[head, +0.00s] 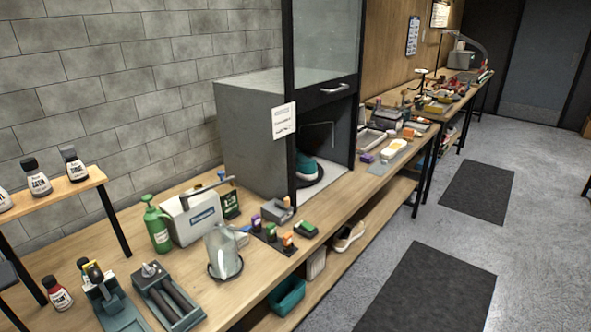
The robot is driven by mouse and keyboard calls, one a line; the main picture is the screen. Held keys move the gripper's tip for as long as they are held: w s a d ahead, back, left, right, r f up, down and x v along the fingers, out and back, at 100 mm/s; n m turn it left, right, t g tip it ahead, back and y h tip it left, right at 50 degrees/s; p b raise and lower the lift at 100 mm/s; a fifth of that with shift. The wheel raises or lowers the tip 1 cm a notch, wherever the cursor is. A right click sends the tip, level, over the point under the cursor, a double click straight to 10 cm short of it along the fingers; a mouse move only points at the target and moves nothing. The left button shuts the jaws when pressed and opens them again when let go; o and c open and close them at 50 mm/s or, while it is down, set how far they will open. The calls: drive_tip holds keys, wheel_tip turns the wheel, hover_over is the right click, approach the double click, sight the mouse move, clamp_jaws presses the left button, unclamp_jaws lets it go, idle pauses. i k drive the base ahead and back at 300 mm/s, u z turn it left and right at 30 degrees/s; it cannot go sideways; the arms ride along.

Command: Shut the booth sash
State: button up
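The grey booth (252,130) stands on the long wooden bench in the middle of the head view. Its glass sash (326,40) is raised, with a dark bottom rail and a metal handle (338,88). The front opening below the rail is open. A teal sneaker (306,166) sits inside on a dark round plate, partly hidden by the booth's front post. A white notice (284,121) is fixed near that post. My gripper does not show in this view.
Shoes and a teal bin (287,297) are on the lower shelf. The grey floor with dark mats (428,290) is open at right.

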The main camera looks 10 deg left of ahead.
sight(308, 98)
drive_tip(key=u, duration=0.05)
drive_tip(key=k, duration=0.6)
drive_tip(key=z, duration=0.4)
drive_tip(key=i, duration=1.75)
drive_tip(key=u, duration=0.2)
drive_tip(key=k, duration=0.4)
drive_tip(key=z, duration=0.75)
drive_tip(key=k, duration=0.85)
drive_tip(key=z, duration=0.65)
drive_tip(key=i, duration=1.85)
drive_tip(key=u, duration=0.35)
